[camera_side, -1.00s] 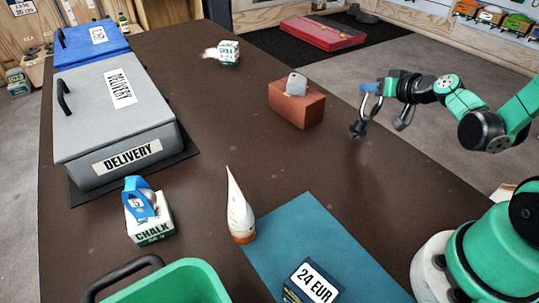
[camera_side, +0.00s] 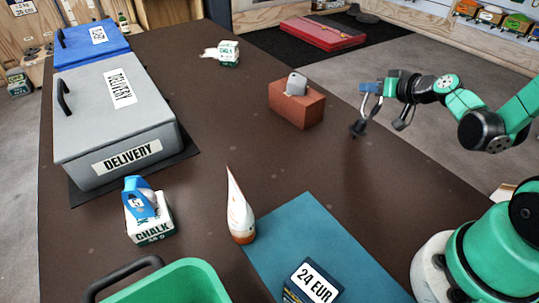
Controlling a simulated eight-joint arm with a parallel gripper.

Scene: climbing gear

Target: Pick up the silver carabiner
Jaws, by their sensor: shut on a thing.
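My gripper (camera_side: 366,119) is at the right of the table, above the bare brown top and to the right of the red-brown brick. Its jaws are shut on a small grey, loop-like piece that looks like the silver carabiner (camera_side: 371,102). It is small and partly merged with the fingers, so its outline is unclear. A dark tip hangs just below it. The held piece appears clear of the table and apart from the brick.
A brick (camera_side: 297,108) bears a small grey rounded thing (camera_side: 296,84). Chalk boxes (camera_side: 229,53) (camera_side: 152,226), a grey delivery box (camera_side: 115,115), a white pointed bottle (camera_side: 240,212), a teal mat (camera_side: 330,240) and a green bin (camera_side: 185,280) stand around. The table's centre is clear.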

